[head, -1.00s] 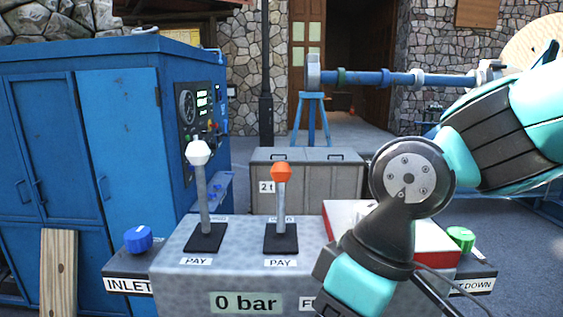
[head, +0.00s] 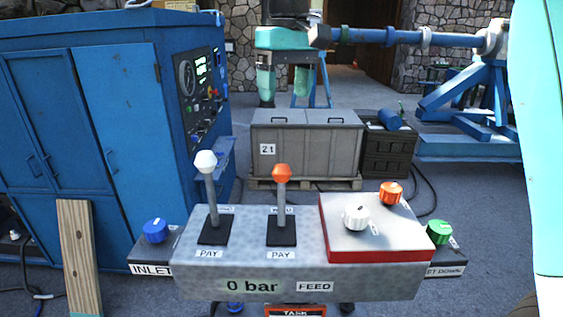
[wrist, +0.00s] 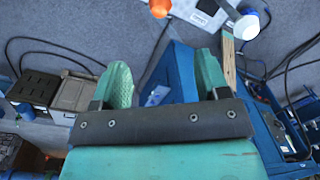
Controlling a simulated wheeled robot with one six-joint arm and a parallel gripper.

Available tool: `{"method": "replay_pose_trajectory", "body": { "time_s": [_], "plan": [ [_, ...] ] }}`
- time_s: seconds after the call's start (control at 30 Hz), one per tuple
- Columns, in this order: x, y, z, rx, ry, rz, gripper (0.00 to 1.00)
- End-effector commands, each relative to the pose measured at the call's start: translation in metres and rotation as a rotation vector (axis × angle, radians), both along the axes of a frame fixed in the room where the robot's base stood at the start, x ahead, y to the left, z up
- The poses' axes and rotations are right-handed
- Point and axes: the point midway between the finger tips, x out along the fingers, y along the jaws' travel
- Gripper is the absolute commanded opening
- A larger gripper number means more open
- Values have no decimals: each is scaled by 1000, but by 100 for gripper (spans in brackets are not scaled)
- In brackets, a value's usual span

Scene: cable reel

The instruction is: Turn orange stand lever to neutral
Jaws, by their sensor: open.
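The orange stand lever (head: 282,176) has an orange knob on a grey shaft and rises from a black plate on the grey control stand (head: 300,278). It looks near upright; a label reading PAY lies in front, and the label behind is partly hidden. The white-knobbed lever (head: 206,164) stands to its left. My gripper (head: 284,92) hangs above and beyond the orange lever with two teal fingers pointing down, apart and empty. In the wrist view my gripper (wrist: 163,68) is open, and the orange knob (wrist: 159,8) shows at the top edge, clear of the fingers.
A red-edged panel (head: 345,241) with a white knob and an orange knob sits right of the levers. Blue (head: 155,231) and green (head: 439,232) knobs flank the stand. A blue cabinet (head: 130,120) is at left; a grey crate (head: 306,150) stands behind.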

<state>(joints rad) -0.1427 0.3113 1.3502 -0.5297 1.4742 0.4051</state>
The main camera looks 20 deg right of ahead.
Motion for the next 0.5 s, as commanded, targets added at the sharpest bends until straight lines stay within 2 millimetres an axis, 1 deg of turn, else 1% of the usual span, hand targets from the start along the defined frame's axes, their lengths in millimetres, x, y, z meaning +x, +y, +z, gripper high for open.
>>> {"method": "replay_pose_trajectory", "body": {
  "time_s": [0.17,0.33,0.5],
  "plan": [
    [0,1,-26,0,1,-1,68],
    [-2,3,-64,0,1,1,68],
    [-2,5,-96,-1,3,2,68]
  ]
}}
